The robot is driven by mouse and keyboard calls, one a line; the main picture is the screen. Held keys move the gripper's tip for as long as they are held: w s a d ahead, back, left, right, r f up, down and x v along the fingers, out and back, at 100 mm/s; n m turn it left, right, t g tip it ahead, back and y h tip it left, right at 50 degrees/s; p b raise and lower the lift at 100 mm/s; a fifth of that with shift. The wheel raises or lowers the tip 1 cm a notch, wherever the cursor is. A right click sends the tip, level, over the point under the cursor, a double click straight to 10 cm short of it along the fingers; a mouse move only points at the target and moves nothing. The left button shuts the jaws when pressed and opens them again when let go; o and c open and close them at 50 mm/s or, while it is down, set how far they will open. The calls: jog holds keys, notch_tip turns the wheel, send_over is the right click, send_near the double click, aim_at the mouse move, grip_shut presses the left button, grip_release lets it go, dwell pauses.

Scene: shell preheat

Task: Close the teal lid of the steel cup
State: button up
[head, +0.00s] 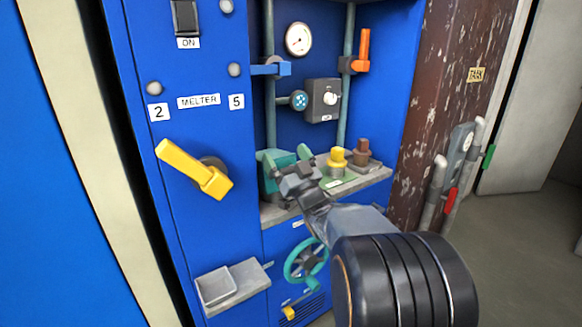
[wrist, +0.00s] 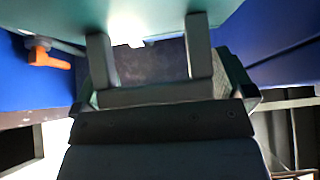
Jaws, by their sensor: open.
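A teal body (head: 275,174) stands on the grey shelf in the head view, just left of and behind my gripper (head: 298,174). A smaller teal piece (head: 304,152) shows above and behind the gripper. I cannot tell for sure which teal part is the lid or how far it is open. The steel cup is not clearly visible; my gripper and arm cover that spot. In the wrist view a broad teal-grey surface (wrist: 150,12) fills the top, close to the fingers. My gripper also shows there (wrist: 149,55), its two fingers apart with nothing seen held between them.
The grey shelf (head: 352,184) also holds a yellow-topped piece (head: 337,161) and a brown one (head: 361,153) to the right. A yellow lever (head: 196,169) juts out at left. A teal handwheel (head: 305,260) and a grey tray (head: 216,287) are below. An orange handle (head: 364,50) is above.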

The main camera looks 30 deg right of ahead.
jog(key=a+v, duration=0.1)
jog(key=v, duration=1.2)
jog(key=shift+s+d+f+b, duration=0.2)
jog(key=shift+s+d+b, duration=0.15)
jog(key=shift+d, duration=0.1)
jog(key=shift+w, duration=0.1)
jog(key=w+a+r+m+g+h+p, duration=0.25)
jog(key=r+g+p, duration=0.35)
jog(key=p, duration=0.5)
jog(key=w+a+r+m+g+h+p, duration=0.1)
jog(key=r+g+h+p, duration=0.25)
jog(key=r+p, duration=0.5)
jog(key=s+a+r+n+g+y+p, duration=0.1)
jog(key=s+a+r+g+y+p, duration=0.1)
jog(key=s+a+g+p, duration=0.3)
jog(key=s+a+r+n+g+y+p, duration=0.1)
jog(key=s+a+r+g+p, duration=0.4)
jog(key=s+p, duration=0.3)
jog(key=a+g+p, duration=0.1)
jog(key=p, duration=0.3)
jog(key=shift+r+n+y+p, duration=0.3)
jog(key=shift+r+n+y, duration=0.05)
jog(key=shift+y, duration=0.05)
jog(key=shift+g, duration=0.25)
jog(key=shift+c, duration=0.2)
